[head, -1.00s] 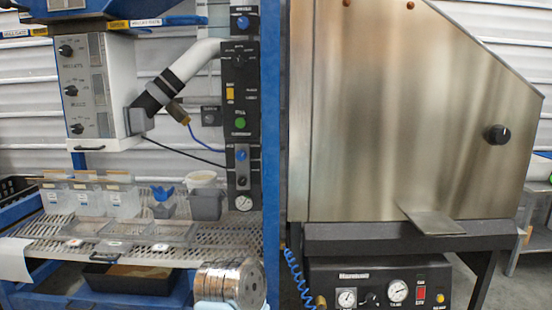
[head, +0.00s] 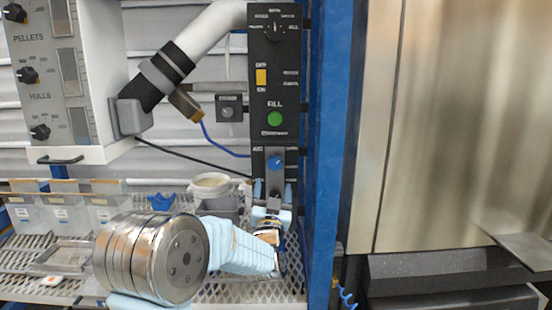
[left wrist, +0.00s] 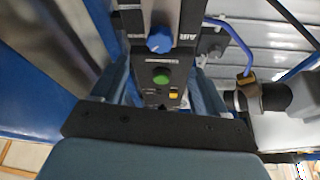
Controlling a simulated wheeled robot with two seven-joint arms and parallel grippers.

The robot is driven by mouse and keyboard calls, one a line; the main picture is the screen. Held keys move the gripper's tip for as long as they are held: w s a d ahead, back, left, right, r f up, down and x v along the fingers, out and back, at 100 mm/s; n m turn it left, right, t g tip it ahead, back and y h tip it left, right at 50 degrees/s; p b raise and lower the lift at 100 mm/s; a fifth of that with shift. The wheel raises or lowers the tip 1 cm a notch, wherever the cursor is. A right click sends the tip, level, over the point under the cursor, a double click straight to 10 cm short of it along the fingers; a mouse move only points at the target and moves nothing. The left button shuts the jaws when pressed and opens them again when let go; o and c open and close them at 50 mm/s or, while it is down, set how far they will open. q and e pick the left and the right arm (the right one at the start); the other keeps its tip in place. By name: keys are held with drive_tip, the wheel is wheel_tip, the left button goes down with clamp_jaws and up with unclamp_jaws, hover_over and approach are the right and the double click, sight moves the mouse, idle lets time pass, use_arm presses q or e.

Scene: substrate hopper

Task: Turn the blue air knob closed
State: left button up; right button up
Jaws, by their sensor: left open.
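The blue air knob (head: 275,161) sits low on the black control panel (head: 272,95), below the green button. In the left wrist view the knob (left wrist: 159,41) shows beside the lettering AIR, beyond and between the fingers. My left gripper (head: 273,188) is open and empty, just below the knob in the head view. Its two fingers also show in the left wrist view (left wrist: 160,82), spread either side of the panel strip. No contact with the knob is visible. The panel below the knob is hidden by my gripper. My right gripper is not in view.
The green button (head: 275,119) and yellow switch (head: 261,77) are above the knob. A blue frame post (head: 335,120) stands right of the panel. A grey cup (head: 220,203) and clear bins (head: 62,208) stand on the perforated shelf (head: 225,291). A blue hose (head: 222,146) hangs left of the panel.

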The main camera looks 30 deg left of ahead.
sight(275, 165)
use_arm(q)
drive_tip(key=p+x, duration=0.2)
drive_tip(key=x, duration=1)
drive_tip(key=shift+w+a+p, duration=0.1)
drive_tip(key=shift+w+p, duration=0.15)
drive_tip(key=shift+p, duration=0.15)
drive_tip(key=shift+c, duration=0.2)
drive_tip(key=c, duration=0.9)
